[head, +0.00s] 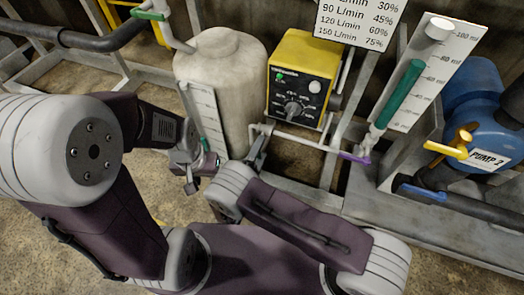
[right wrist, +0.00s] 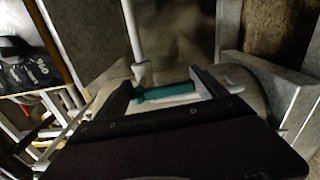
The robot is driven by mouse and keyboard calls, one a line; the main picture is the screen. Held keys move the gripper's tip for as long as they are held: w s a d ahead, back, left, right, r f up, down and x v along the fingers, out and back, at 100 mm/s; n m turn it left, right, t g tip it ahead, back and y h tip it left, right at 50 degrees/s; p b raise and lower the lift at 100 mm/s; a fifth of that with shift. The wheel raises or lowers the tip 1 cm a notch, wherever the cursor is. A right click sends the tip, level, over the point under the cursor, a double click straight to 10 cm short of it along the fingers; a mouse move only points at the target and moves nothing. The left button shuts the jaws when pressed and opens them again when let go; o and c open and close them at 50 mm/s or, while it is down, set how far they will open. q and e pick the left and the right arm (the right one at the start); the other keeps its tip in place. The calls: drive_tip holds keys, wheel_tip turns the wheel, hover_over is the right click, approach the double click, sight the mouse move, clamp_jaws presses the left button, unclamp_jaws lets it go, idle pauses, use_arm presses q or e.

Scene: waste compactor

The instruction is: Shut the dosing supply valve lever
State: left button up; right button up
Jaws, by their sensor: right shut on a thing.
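A teal lever handle (right wrist: 165,92) lies crosswise between the two fingers of my right gripper (right wrist: 165,90) in the right wrist view. The gripper is shut on it.
A yellow control box (head: 303,75) stands above the pipe. To its right are a purple lever (head: 354,158), a green handle (head: 403,88), a scale board (head: 440,70) and a yellow lever (head: 447,149) by the blue pump (head: 475,95). Grey frame rails run along the floor.

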drive_tip(key=shift+a+f+m, duration=0.15)
drive_tip(key=shift+a+m, duration=0.05)
drive_tip(key=shift+m, duration=0.3)
drive_tip(key=o, duration=2)
